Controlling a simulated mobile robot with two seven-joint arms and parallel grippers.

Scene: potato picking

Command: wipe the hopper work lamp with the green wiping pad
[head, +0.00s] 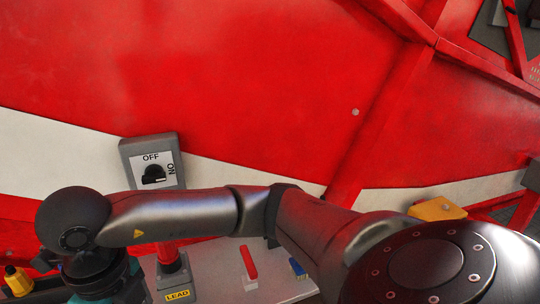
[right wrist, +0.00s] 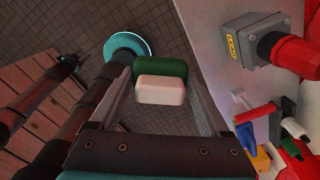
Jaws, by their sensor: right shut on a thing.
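The green wiping pad (right wrist: 160,66), with a pale block (right wrist: 160,90) against it, is between the fingers of my right gripper (right wrist: 165,84) in the right wrist view. The gripper is shut on the pad, which hangs over a dark tiled floor. In the head view my right arm crosses the lower part from the right, and its gripper is hidden or out of frame. I cannot make out the hopper work lamp for certain in either view. My left gripper is not identifiable.
A large red panel (head: 230,80) with a white stripe fills the head view. A grey OFF/ON switch box (head: 133,151) is mounted on it. Below are a red plug in a LEAD box (head: 177,278), a pale ledge (head: 222,265) and a yellow box (head: 437,209) at right.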

